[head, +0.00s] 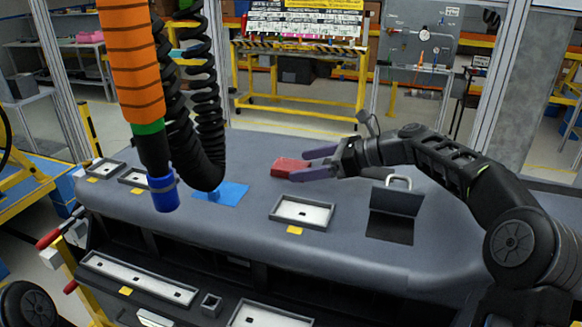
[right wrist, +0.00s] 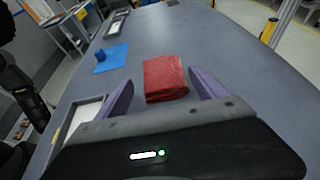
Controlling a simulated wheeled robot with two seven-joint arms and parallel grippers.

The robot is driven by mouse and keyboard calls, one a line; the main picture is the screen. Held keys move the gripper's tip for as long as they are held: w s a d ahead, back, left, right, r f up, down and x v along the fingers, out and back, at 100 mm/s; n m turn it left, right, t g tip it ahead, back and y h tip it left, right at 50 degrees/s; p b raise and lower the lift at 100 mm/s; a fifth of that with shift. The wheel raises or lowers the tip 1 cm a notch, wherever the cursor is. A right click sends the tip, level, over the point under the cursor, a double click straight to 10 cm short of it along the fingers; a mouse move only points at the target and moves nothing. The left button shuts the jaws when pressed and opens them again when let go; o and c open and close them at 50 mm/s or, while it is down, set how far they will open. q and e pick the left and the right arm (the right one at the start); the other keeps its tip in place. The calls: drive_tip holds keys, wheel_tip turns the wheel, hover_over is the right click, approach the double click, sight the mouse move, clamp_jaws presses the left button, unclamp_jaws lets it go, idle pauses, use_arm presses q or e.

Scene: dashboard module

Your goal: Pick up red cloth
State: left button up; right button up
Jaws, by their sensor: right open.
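The red cloth (head: 287,167) is a small folded block lying on the grey dashboard top (head: 240,215). In the right wrist view the red cloth (right wrist: 165,78) lies just ahead of and between the purple fingers. My right gripper (head: 315,162) comes in from the right, low over the surface, with its fingers open towards the cloth. In the right wrist view the right gripper (right wrist: 164,92) is open and empty; I cannot tell whether a finger touches the cloth. My left gripper does not show.
A blue cloth (head: 219,193) lies left of the red one, under a hanging orange and black hose (head: 135,75). A white-based tray (head: 302,212) and a black open box with a handle (head: 396,200) stand nearer the front. The surface behind the red cloth is clear.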

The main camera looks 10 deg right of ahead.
sight(297, 166)
drive_tip(key=shift+x, duration=1.6)
drive_tip(key=c, duration=1.4)
drive_tip(key=shift+r, duration=0.15)
drive_tip(key=shift+c, duration=0.2)
wheel_tip(297, 166, up, 10)
drive_tip(key=shift+f, duration=0.1)
